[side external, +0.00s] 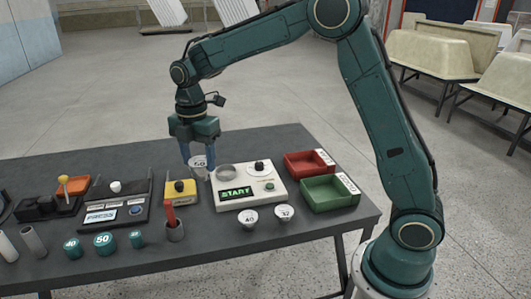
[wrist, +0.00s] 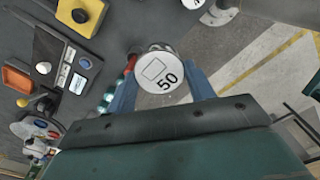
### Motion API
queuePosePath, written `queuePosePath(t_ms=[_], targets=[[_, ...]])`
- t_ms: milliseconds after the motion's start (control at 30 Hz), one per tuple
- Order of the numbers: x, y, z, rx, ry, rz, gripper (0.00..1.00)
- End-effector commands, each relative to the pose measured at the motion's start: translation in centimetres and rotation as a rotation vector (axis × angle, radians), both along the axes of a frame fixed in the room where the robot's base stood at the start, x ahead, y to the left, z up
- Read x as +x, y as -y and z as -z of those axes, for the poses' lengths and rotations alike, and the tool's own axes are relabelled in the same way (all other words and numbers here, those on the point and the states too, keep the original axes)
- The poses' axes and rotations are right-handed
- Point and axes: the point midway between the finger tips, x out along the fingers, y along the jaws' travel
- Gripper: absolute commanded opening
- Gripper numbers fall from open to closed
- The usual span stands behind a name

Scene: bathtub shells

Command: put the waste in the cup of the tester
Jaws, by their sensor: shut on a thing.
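My gripper (side external: 197,170) is shut on a white round-topped piece (side external: 199,161) marked 50. In the wrist view the piece (wrist: 160,76) sits between the two blue fingers, its top with a small rectangle facing the camera. The white tester (side external: 248,203) with a green START display is just right of the gripper in the side view. Its round grey cup (side external: 227,172) is on its top left, close beside the held piece. Nothing in view is clearly labelled waste. The lower part of the held piece is mostly hidden.
Two white pieces marked 40 (side external: 248,220) and 30 (side external: 284,213) stand before the tester. Red (side external: 309,164) and green (side external: 331,194) trays lie right. A black PRESS device (side external: 115,206), a yellow button box (side external: 181,192) and several teal cylinders (side external: 104,243) are left.

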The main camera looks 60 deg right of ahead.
Motion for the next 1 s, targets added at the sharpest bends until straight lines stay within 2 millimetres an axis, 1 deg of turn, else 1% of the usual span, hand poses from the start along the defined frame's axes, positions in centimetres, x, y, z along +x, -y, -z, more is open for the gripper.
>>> queuePosePath(t_ms=[167, 367, 500, 700, 867, 1000], targets=[[1.3, 1.2, -0.3, 0.000, 0.002, -0.001, 0.24], [3.7, 3.8, -0.9, 0.000, 0.003, -0.009, 0.24], [5.6, 6.3, -1.4, 0.001, 0.003, -0.018, 0.24], [7.8, 10.2, -2.1, 0.001, 0.003, -0.029, 0.24], [9.2, 13.5, -2.5, 0.001, 0.002, -0.040, 0.24], [10.0, 16.5, -2.8, 0.000, 0.003, -0.049, 0.24]])
